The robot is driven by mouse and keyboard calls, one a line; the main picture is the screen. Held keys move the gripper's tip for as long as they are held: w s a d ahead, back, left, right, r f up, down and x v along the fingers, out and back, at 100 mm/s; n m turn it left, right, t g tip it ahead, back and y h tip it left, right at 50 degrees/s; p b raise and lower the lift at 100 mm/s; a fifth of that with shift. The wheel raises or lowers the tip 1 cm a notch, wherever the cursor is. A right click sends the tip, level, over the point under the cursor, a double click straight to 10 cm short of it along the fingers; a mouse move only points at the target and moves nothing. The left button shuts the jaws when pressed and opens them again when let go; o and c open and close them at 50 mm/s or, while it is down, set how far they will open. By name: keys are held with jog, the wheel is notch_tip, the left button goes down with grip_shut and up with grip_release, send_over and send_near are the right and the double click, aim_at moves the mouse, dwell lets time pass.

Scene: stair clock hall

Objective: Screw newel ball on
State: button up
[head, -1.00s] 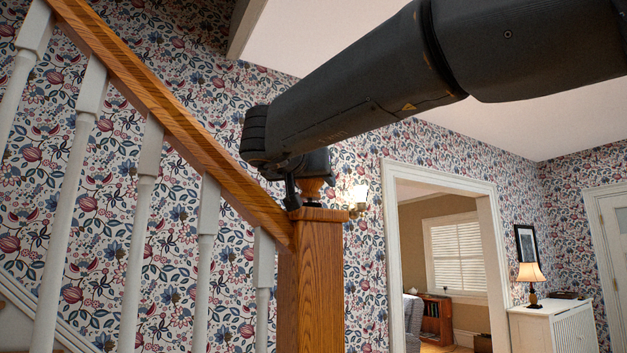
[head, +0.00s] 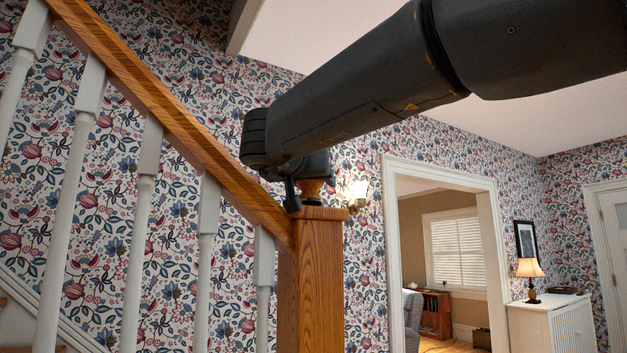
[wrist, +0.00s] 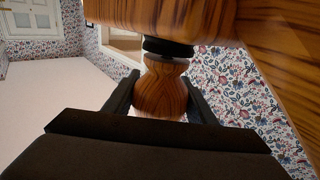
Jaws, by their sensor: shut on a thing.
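The wooden newel ball (wrist: 160,88) is between the two dark fingers of my gripper (wrist: 162,84) in the wrist view, and the gripper is shut on it. A dark band shows between the ball and the newel post (wrist: 160,16), which appears above it in this view. In the head view the newel post (head: 318,270) stands upright at the foot of the railing. Only the lower wooden part of the ball (head: 312,188) shows just above the post's cap. One finger of my gripper (head: 292,196) shows beside it; my wrist hides the rest.
The sloping wooden handrail (head: 165,110) meets the post from the left, with white balusters (head: 141,210) under it. A wall light (head: 358,195) is on the papered wall behind. A doorway and a white cabinet (head: 552,325) with a lamp (head: 530,270) are at right.

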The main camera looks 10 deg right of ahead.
dwell(0.4)
jog(key=o, duration=1.2)
jog(key=shift+c, duration=0.2)
jog(key=b+v, duration=0.1)
jog(key=v, duration=0.7)
jog(key=shift+w, duration=0.1)
